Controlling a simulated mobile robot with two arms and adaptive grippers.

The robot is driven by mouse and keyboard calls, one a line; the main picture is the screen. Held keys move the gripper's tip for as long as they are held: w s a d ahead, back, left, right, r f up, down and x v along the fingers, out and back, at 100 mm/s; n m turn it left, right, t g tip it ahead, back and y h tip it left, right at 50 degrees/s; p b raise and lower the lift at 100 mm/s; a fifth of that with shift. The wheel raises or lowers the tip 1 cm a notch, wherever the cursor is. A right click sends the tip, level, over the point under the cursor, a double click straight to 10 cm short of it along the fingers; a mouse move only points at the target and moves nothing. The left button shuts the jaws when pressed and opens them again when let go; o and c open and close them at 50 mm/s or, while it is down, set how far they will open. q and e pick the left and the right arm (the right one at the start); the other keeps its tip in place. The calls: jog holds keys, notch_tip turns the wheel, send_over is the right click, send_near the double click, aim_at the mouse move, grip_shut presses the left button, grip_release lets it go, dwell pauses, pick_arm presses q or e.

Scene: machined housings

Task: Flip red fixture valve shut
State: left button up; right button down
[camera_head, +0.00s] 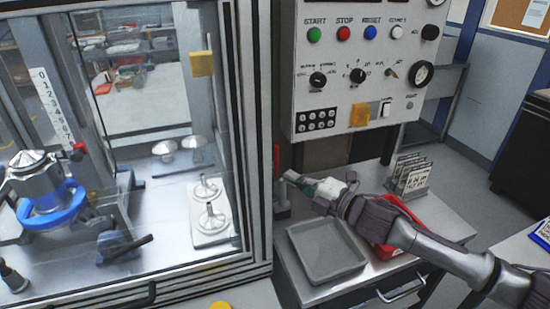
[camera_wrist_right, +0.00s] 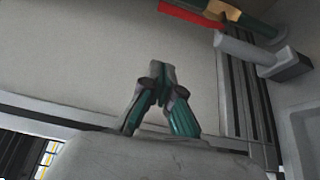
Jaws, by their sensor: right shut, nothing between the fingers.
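The fixture valve has a red lever (camera_head: 277,157) that stands upright beside the right edge of the glazed cabinet in the head view. In the right wrist view the red lever (camera_wrist_right: 192,13) runs along the top edge to a brass and green body (camera_wrist_right: 247,20) on a grey pipe piece (camera_wrist_right: 262,58). My right gripper (camera_head: 288,177) is shut and empty, just below and right of the lever. In the wrist view its closed fingertips (camera_wrist_right: 160,72) are apart from the lever and body. My left gripper is out of view.
A grey tray (camera_head: 297,236) and a red bin (camera_head: 388,251) are on the bench under my right arm. The control panel (camera_head: 345,98) hangs above. The cabinet frame (camera_head: 252,140) stands close to the left. A card rack (camera_head: 410,180) is behind my arm.

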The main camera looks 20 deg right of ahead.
aim_at(276, 159)
jog(key=w+p, duration=0.1)
jog(key=w, duration=0.2)
jog(key=w+a+p, duration=0.1)
jog(key=w+p, duration=0.1)
jog(key=w, duration=0.1)
jog(key=w+p, duration=0.2)
jog(key=w, duration=0.1)
jog(key=shift+w+a, duration=0.25)
jog(key=shift+a, duration=0.1)
jog(key=shift+d, duration=0.1)
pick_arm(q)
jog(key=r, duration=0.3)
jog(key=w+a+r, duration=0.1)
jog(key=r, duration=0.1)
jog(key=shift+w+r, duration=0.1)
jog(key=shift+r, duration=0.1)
pick_arm(e)
jog(key=shift+w, duration=0.1)
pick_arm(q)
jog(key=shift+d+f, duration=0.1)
pick_arm(e)
jog(key=shift+f, duration=0.1)
